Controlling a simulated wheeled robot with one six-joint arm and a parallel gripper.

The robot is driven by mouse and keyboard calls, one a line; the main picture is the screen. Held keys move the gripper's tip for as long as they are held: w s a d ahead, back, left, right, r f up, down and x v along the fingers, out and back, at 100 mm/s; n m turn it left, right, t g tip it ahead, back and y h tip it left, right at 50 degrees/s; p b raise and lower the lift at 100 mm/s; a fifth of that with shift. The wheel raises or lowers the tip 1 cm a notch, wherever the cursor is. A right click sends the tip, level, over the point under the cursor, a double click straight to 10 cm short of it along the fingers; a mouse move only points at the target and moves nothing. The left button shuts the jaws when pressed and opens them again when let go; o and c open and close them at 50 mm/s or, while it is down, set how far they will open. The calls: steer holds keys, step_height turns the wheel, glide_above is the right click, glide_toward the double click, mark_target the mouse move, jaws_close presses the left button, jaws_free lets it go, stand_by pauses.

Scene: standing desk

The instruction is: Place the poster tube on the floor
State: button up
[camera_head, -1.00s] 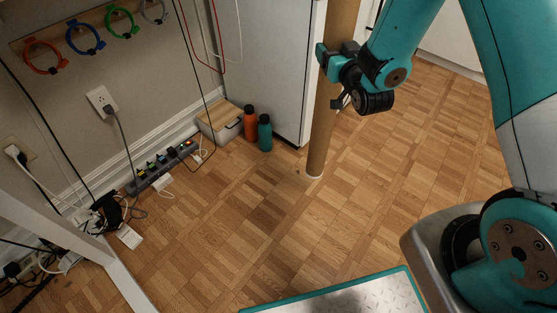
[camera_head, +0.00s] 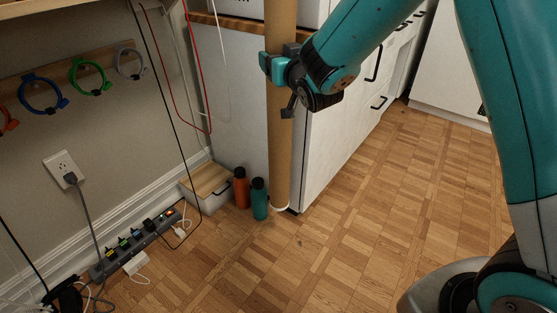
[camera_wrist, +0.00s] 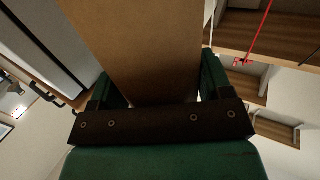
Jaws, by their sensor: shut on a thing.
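The poster tube (camera_head: 280,150) is a long brown cardboard cylinder with a white lower end. It stands upright in the head view, in front of the white cabinet, and its top runs out of the picture. My gripper (camera_head: 279,68) is shut around it well above its lower end. In the wrist view the tube (camera_wrist: 140,45) fills the space between the two fingers (camera_wrist: 160,90). The lower end shows near the parquet floor (camera_head: 350,250), beside the teal bottle; I cannot tell whether it touches the floor.
An orange bottle (camera_head: 241,188) and a teal bottle (camera_head: 259,199) stand just left of the tube's lower end. A lidded box (camera_head: 207,187) and a power strip (camera_head: 140,243) with cables lie along the wall. A white cabinet (camera_head: 340,135) stands behind. Open floor lies to the right.

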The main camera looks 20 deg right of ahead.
mark_target(280, 125)
step_height(280, 125, down, 18)
steer(key=b, duration=1)
steer(key=shift+a, duration=0.1)
steer(key=shift+r, duration=0.1)
steer(key=o, duration=1.6)
steer(key=shift+f, duration=0.2)
